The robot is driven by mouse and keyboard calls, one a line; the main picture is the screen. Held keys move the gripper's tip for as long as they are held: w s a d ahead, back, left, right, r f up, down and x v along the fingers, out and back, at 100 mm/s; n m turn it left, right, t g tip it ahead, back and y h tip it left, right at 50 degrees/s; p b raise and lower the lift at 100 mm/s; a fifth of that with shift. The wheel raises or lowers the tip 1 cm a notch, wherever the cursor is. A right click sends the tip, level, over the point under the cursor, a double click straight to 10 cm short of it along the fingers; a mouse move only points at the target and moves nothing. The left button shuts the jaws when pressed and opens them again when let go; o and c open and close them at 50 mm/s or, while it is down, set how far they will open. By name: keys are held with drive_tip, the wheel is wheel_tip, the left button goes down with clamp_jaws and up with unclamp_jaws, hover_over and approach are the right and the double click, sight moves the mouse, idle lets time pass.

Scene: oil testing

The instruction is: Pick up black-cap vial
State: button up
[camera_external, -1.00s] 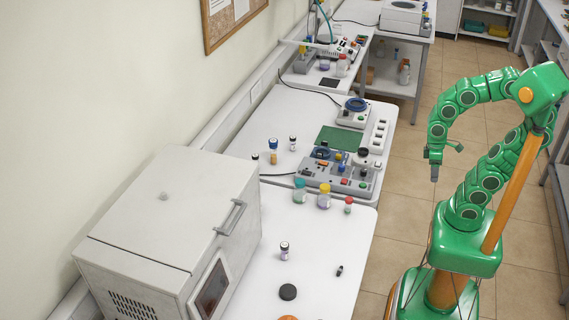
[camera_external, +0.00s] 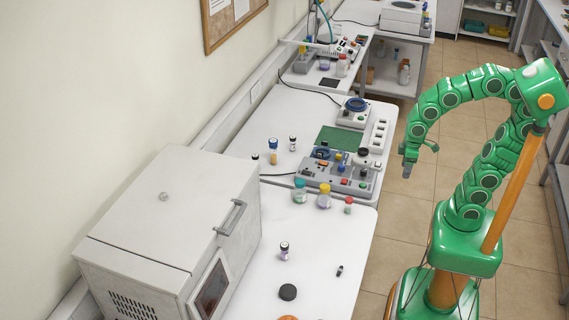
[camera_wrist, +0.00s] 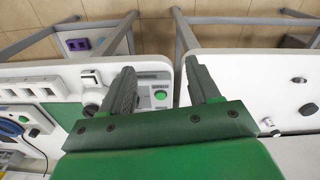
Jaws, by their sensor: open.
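Several small vials with dark or black caps show in the external view. One vial (camera_external: 284,251) with a pale purple label stands upright on the near white table. Another dark-capped vial (camera_external: 292,143) stands on the middle table, and a third (camera_external: 255,161) is partly hidden behind the white oven. I cannot tell which one the task means. My gripper (camera_external: 419,158) is open and empty, right of the tables and apart from all vials. In the wrist view its two fingers (camera_wrist: 158,75) are spread over the gap between two tables.
A white oven (camera_external: 170,220) fills the near left. Jars with teal (camera_external: 300,191) and orange (camera_external: 325,196) caps and a red-capped vial (camera_external: 348,205) stand at the near table's far end. A black disc (camera_external: 288,292) and a small dark item (camera_external: 340,270) lie closer. A control panel (camera_external: 340,175) sits beyond.

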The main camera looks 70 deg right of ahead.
drive_tip(key=w+a+f+n+t+y, duration=0.1)
drive_tip(key=w+a+f+n+t, duration=0.1)
drive_tip(key=w+a, duration=0.7)
drive_tip(key=n+t+y, duration=0.4)
drive_tip(key=y, duration=0.1)
approach(285, 250)
drive_tip(key=w+f, duration=0.2)
drive_tip(key=f, duration=0.1)
drive_tip(key=shift+w+d+f, duration=0.1)
drive_tip(key=shift+w+d, duration=0.1)
drive_tip(key=shift+d, duration=0.15)
drive_tip(key=shift+x, duration=1.35)
drive_tip(key=shift+w+a+f, duration=0.25)
drive_tip(key=shift+a+f, duration=0.25)
drive_tip(key=shift+f, duration=0.3)
drive_tip(key=shift+w+a+f, duration=0.25)
drive_tip(key=shift+a+f, duration=0.25)
drive_tip(key=shift+f, duration=0.3)
drive_tip(key=shift+x, duration=0.75)
drive_tip(key=shift+r, duration=0.1)
drive_tip(key=c, duration=1)
